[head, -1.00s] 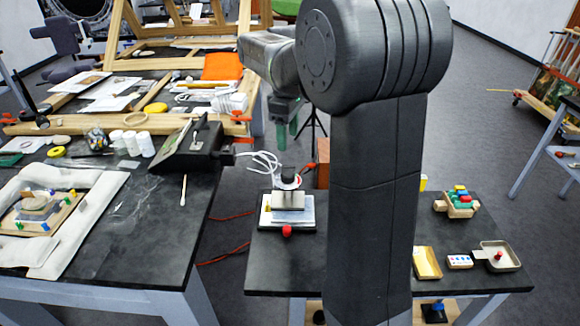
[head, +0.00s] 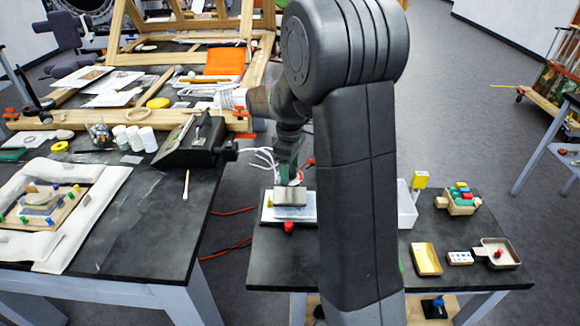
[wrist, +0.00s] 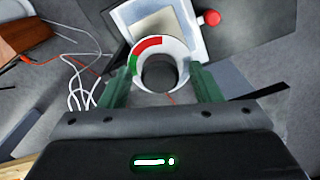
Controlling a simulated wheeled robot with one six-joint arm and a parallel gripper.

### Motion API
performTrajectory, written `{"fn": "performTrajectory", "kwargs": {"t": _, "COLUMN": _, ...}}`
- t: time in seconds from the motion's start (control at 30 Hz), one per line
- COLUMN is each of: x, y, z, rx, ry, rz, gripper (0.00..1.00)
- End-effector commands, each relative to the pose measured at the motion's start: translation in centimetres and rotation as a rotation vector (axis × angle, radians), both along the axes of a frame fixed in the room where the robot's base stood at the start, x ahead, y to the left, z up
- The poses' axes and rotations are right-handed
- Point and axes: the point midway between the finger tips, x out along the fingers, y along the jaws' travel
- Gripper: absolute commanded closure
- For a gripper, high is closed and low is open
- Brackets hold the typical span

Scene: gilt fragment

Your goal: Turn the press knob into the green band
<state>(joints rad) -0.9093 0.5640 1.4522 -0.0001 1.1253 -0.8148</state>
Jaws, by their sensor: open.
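The press knob (wrist: 158,75) is a dark round knob in the middle of a white dial (wrist: 181,50) in the wrist view. The dial has a red band along its top and a green band (wrist: 133,64) on its left. A thin reddish mark shows below the knob; I cannot tell whether it is a pointer. The press (head: 289,213) stands on the right bench, a pale plate with a red knob in front. My gripper (head: 288,174) is open over the dial, its green fingers on either side of the knob; contact is not clear. In the head view it mostly hides the knob.
White cables (wrist: 82,75) lie left of the dial, near the left finger. A black instrument box (head: 190,143) stands on the left bench.

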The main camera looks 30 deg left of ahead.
Motion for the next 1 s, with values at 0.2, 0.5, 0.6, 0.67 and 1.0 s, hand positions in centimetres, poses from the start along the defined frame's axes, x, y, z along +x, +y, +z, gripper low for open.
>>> {"fn": "performTrajectory", "kwargs": {"t": 0.2, "x": 0.0, "y": 0.0, "z": 0.03, "rx": 0.0, "ry": 0.0, "rz": 0.0, "gripper": 0.8}}
{"fn": "performTrajectory", "kwargs": {"t": 0.5, "x": 0.0, "y": 0.0, "z": 0.07, "rx": 0.0, "ry": 0.0, "rz": -0.018, "gripper": 0.87}}
{"fn": "performTrajectory", "kwargs": {"t": 0.6, "x": 0.0, "y": 0.01, "z": 0.08, "rx": 0.0, "ry": 0.0, "rz": -0.05, "gripper": 0.87}}
{"fn": "performTrajectory", "kwargs": {"t": 0.67, "x": 0.0, "y": 0.01, "z": 0.09, "rx": 0.0, "ry": 0.0, "rz": -0.078, "gripper": 0.87}}
{"fn": "performTrajectory", "kwargs": {"t": 1.0, "x": -0.01, "y": 0.01, "z": 0.12, "rx": 0.0, "ry": 0.0, "rz": -0.345, "gripper": 0.87}}
